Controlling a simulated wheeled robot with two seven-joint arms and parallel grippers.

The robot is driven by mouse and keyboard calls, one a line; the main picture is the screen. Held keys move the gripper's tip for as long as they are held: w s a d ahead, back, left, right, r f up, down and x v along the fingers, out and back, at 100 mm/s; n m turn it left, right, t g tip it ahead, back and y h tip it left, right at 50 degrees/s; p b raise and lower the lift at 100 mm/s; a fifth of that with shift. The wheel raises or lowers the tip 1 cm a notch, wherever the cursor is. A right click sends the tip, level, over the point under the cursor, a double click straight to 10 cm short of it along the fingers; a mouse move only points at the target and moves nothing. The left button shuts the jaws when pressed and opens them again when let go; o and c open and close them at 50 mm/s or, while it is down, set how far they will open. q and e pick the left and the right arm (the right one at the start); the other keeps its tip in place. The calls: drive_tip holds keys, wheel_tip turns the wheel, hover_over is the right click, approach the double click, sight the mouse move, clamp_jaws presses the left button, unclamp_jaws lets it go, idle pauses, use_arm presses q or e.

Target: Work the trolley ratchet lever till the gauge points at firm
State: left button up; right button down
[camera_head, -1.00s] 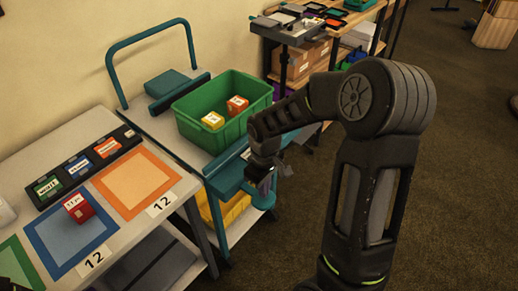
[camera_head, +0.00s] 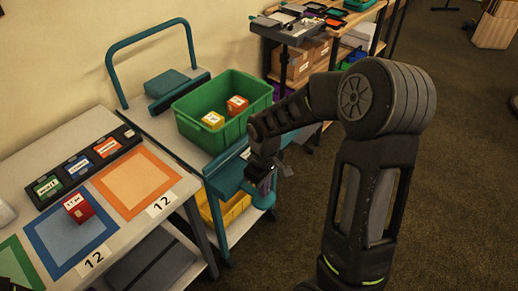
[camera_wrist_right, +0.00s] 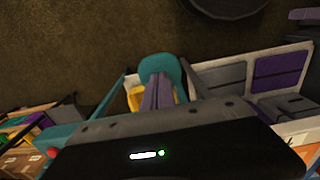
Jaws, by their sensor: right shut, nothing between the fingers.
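The teal-framed trolley (camera_head: 219,180) stands beside the table and carries a green crate (camera_head: 207,138). My right gripper (camera_head: 264,187) is at the trolley's near right end, in front of its teal edge and just above a rounded teal part (camera_head: 264,201). In the right wrist view my right gripper's fingers (camera_wrist_right: 158,90) are together with nothing between them, in front of the rounded teal part (camera_wrist_right: 160,66). I cannot tell whether they touch it. I cannot make out the ratchet lever or the gauge; my right arm covers part of this end. My left gripper does not show.
The crate holds a yellow box (camera_head: 213,119) and a red box (camera_head: 237,104). A yellow bin (camera_head: 228,209) sits low in the trolley. The table (camera_head: 168,225) at left bears coloured squares and a red box (camera_head: 77,207). Open brown floor lies to the right.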

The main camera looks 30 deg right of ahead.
drive_tip(key=shift+f+b, duration=2.15)
drive_tip(key=shift+f, duration=0.7)
wheel_tip(320, 180, up, 9)
drive_tip(key=p, duration=0.7)
drive_tip(key=shift+r, duration=0.15)
wheel_tip(320, 180, up, 3)
drive_tip(key=p, duration=0.8)
drive_tip(key=shift+f+b, duration=2.4)
drive_tip(key=shift+f, duration=0.9)
